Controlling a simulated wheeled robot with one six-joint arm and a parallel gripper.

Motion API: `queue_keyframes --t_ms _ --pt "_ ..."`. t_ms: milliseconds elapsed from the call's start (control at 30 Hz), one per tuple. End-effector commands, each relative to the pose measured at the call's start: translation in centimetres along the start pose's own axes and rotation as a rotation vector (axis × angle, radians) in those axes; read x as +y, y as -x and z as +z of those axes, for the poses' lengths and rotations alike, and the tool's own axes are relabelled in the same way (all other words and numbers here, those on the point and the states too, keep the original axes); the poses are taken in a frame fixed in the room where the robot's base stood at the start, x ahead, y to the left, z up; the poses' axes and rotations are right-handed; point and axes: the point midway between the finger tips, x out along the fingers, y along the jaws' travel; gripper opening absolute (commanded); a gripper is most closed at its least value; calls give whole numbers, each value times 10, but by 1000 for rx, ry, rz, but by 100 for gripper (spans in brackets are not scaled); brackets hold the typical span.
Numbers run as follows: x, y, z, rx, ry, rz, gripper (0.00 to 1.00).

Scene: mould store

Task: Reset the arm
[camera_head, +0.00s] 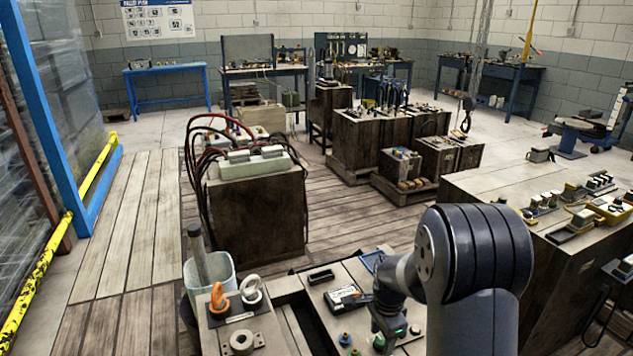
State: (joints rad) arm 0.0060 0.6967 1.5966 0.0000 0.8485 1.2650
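My arm rises at the bottom right of the head view, with its large dark rounded joint over the near bench. A narrower grey link bends left and down from it to a dark wrist part above the near bench top (348,272). My gripper's fingers cannot be made out; the end of the arm points down and is partly hidden by its own links. Whether it holds anything cannot be seen.
Rings (250,289), a dark-and-white box (346,299) and small knobs lie on the near bench. A bucket (209,279) stands at its left. A wooden cabinet with cables (257,213) stands beyond. A tool-laden bench (540,262) is close on the right. The plank floor at left is clear.

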Motion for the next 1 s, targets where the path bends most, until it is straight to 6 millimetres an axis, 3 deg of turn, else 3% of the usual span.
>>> queue_keyframes --t_ms 1000 --pt "0 -1 0 0 829 -1 50"
